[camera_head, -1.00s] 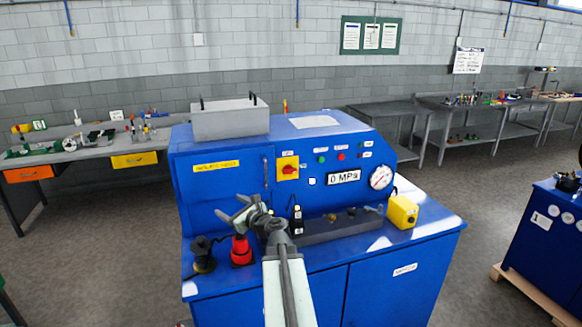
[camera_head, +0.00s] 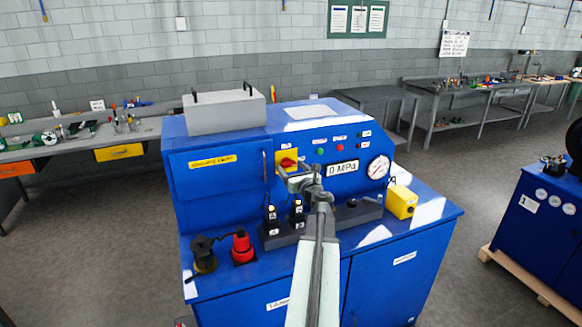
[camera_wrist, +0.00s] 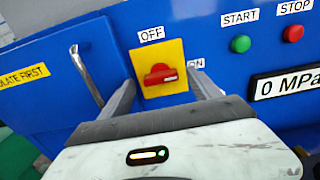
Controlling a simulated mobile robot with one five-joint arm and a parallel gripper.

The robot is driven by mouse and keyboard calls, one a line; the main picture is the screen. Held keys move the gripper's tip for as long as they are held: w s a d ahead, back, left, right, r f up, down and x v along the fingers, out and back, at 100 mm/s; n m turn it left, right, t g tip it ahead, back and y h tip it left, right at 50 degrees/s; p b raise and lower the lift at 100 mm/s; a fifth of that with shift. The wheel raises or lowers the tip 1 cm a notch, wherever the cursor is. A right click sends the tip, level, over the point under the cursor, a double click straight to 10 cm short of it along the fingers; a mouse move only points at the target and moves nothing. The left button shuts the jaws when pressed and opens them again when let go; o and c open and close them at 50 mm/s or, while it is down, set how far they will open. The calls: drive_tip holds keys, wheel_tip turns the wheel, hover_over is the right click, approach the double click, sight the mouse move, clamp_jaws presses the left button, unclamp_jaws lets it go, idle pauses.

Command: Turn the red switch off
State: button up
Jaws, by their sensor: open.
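The red switch (camera_wrist: 161,74) is a rotary knob on a yellow plate (camera_wrist: 172,53) on the blue machine's front panel. Its handle lies roughly horizontal, with its paler marked end to the right, towards the partly hidden ON label. The OFF label (camera_wrist: 151,35) is above the plate. My gripper (camera_wrist: 168,88) is open, one finger at each side of the knob in the wrist view; I cannot tell whether either touches it. In the head view the red switch (camera_head: 288,161) shows just above my gripper (camera_head: 296,178), which hides the plate's lower part.
Green START (camera_wrist: 241,44) and red STOP (camera_wrist: 293,33) buttons and a pressure display (camera_wrist: 288,86) are right of the switch. A vertical metal handle (camera_wrist: 87,75) is to the left. Below stand black fittings (camera_head: 270,217), a red cylinder (camera_head: 242,247) and a yellow box (camera_head: 401,202).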

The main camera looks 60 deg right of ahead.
drive_tip(key=shift+x, duration=1.1)
drive_tip(key=shift+s, duration=0.1)
drive_tip(key=c, duration=1.4)
drive_tip(key=n, duration=0.5)
drive_tip(key=shift+a, duration=0.1)
drive_tip(key=n, duration=0.9)
drive_tip(key=shift+f+n, duration=0.1)
drive_tip(key=shift+n, duration=1.8)
